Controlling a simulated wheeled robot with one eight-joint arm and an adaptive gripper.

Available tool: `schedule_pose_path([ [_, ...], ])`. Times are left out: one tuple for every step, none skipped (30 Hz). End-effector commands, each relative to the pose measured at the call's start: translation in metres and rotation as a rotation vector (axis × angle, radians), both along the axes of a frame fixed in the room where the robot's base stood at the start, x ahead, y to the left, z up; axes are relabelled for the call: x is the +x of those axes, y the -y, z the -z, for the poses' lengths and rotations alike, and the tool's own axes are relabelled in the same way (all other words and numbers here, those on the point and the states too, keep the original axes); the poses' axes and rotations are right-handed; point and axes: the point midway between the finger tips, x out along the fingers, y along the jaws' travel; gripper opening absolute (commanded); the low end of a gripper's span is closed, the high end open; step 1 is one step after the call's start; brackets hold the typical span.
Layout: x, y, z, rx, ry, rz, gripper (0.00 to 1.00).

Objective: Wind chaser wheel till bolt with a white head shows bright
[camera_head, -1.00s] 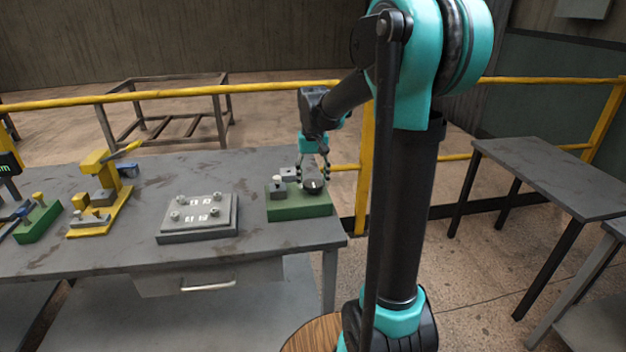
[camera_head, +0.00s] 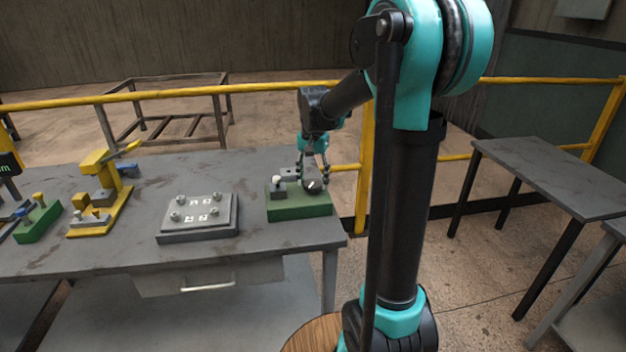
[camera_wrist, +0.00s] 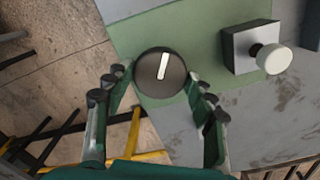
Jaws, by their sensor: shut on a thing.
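The chaser wheel (camera_head: 312,187) is a dark round knob with a white line on top, on the right part of a green base (camera_head: 301,209). It also shows in the wrist view (camera_wrist: 161,73). My gripper (camera_head: 313,180) is above it, its fingers on either side, shut on the wheel; the wrist view shows the fingertips (camera_wrist: 160,82) too. The bolt with a white head (camera_head: 277,180) sticks out of a grey block to the left of the wheel. In the wrist view its head (camera_wrist: 274,59) is plain, pale white, and nothing hides it.
A grey plate fixture (camera_head: 198,218) with several knobs stands left on the grey bench (camera_head: 110,243). A yellow clamp fixture (camera_head: 102,200) and another green fixture (camera_head: 38,222) are farther left. A yellow rail (camera_head: 260,86) runs behind the bench.

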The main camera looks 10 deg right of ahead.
Motion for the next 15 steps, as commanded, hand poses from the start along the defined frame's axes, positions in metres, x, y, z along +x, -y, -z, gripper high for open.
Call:
schedule_pose_path([
  [0.0005, 0.0001, -0.0003, -0.001, 0.001, 0.001, 0.26],
  [0.0005, 0.0001, -0.0003, -0.001, 0.001, 0.001, 0.26],
  [0.0005, 0.0001, -0.0003, -0.001, 0.001, 0.001, 0.26],
  [0.0005, 0.0001, -0.0003, -0.001, 0.001, 0.001, 0.26],
  [0.0005, 0.0001, -0.0003, -0.001, 0.001, 0.001, 0.26],
  [0.0006, 0.0000, -0.0003, -0.001, 0.001, 0.000, 0.26],
  [0.0006, 0.0000, -0.0003, -0.001, 0.001, 0.000, 0.26],
  [0.0006, 0.0000, -0.0003, -0.001, 0.001, 0.000, 0.26],
  [0.0006, 0.0000, -0.0003, -0.001, 0.001, 0.000, 0.26],
  [0.0007, 0.0000, -0.0003, 0.000, 0.001, 0.000, 0.59],
  [0.0006, 0.0000, -0.0003, -0.001, 0.001, 0.000, 0.62],
  [0.0006, 0.0000, -0.0003, -0.001, 0.001, 0.000, 0.67],
  [0.0004, 0.0000, -0.0003, -0.001, 0.001, 0.000, 0.71],
  [0.0004, 0.0000, -0.0002, -0.001, 0.001, 0.000, 0.75],
  [0.0004, 0.0000, -0.0002, 0.000, 0.001, -0.001, 0.76],
])
